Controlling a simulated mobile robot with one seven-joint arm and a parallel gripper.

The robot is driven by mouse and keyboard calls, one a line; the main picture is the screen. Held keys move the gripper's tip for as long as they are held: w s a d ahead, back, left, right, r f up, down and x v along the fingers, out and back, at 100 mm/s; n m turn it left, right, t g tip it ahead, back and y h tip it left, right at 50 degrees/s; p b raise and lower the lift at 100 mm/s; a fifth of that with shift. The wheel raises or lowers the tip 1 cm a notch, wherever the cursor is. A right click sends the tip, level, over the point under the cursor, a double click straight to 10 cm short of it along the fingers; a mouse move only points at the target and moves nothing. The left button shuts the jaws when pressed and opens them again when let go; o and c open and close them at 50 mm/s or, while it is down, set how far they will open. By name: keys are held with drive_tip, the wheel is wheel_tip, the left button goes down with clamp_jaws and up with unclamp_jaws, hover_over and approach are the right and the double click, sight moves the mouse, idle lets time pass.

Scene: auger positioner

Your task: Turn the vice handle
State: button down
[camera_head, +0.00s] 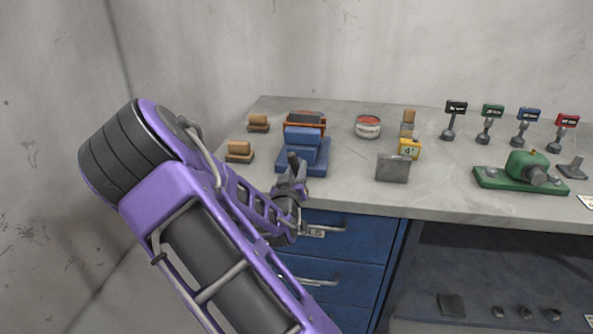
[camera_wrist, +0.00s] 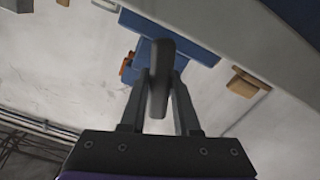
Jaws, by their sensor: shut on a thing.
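The blue vice (camera_head: 308,158) is on the grey workbench (camera_head: 345,185) near its left end, with an orange-red part behind its front block. My purple arm reaches up from the lower left, and my gripper (camera_head: 290,190) is at the vice's front, at the bench's front edge. In the wrist view the two grey fingers of my gripper (camera_wrist: 159,95) lie on either side of the dark vice handle (camera_wrist: 159,62) and are shut on it. The handle stands lengthwise between them, with the blue vice (camera_wrist: 180,60) behind it. In the head view my gripper largely hides the handle.
Brushes with wooden blocks (camera_head: 240,149) lie left of the vice. A round tin (camera_head: 368,127), a yellow tag (camera_head: 409,148) and a grey plate (camera_head: 393,168) are to its right. A green tool (camera_head: 522,172) stands farther right. Blue drawers (camera_head: 345,255) with handles are below.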

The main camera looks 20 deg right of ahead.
drive_tip(key=c, duration=0.6)
unclamp_jaws()
drive_tip(key=shift+c, duration=0.2)
drive_tip(key=shift+s+a, duration=0.1)
drive_tip(key=p+v, duration=0.8)
drive_tip(key=v, duration=0.9)
drive_tip(key=shift+a, duration=0.1)
